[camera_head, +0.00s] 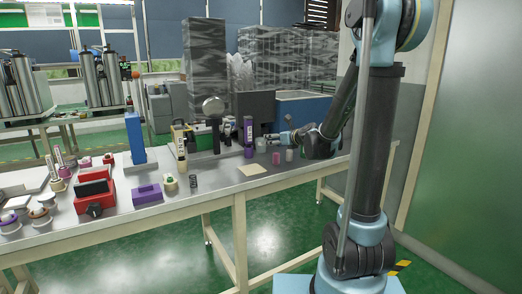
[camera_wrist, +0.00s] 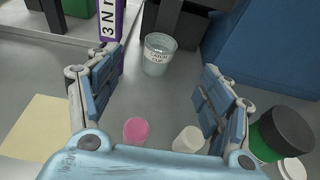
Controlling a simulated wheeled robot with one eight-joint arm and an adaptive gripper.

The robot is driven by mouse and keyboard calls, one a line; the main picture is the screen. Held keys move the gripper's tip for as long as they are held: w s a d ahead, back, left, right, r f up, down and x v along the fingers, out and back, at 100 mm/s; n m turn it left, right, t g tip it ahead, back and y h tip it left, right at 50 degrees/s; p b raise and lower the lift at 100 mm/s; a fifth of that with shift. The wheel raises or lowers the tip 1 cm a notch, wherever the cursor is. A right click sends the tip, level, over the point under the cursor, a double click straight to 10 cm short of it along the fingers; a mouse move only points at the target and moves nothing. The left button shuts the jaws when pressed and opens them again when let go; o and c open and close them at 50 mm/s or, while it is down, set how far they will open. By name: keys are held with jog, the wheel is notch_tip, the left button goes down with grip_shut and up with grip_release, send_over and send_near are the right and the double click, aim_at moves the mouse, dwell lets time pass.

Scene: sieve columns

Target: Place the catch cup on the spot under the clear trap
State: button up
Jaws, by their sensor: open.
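The catch cup (camera_wrist: 158,54) is a clear, grey-tinted cup with a white "CATCH CUP" label. It stands upright on the grey table, ahead of and between my fingers in the wrist view. In the head view it appears small (camera_head: 261,145), left of my gripper. My gripper (camera_head: 283,138) is open and empty, low over the table; its two fingers (camera_wrist: 160,78) are spread wide and apart from the cup. A purple labelled column (camera_head: 248,130) stands behind and left of the cup. A cream-labelled column (camera_head: 180,143) stands further left. I cannot tell which trap is clear, nor the spot under it.
A pink lidded piece (camera_wrist: 136,130) and a white one (camera_wrist: 188,139) stand close below my fingers. A green-and-black jar (camera_wrist: 281,134) is at right. A bare cream square (camera_head: 252,169) lies near the table's front edge. A blue bin (camera_head: 300,107) stands behind.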

send_near(259, 139)
jog(key=shift+w+a+f, duration=0.1)
jog(key=shift+w+a, duration=0.55)
jog(key=shift+a, duration=0.1)
jog(key=shift+d+f+x, duration=0.1)
jog(key=shift+f+x, duration=0.05)
jog(key=shift+x, duration=1.25)
jog(key=shift+d+f+x, duration=0.15)
jog(key=shift+x, duration=1.25)
jog(key=shift+c, duration=0.6)
jog(key=c, duration=0.9)
jog(key=shift+r, duration=0.1)
jog(key=shift+c, duration=0.2)
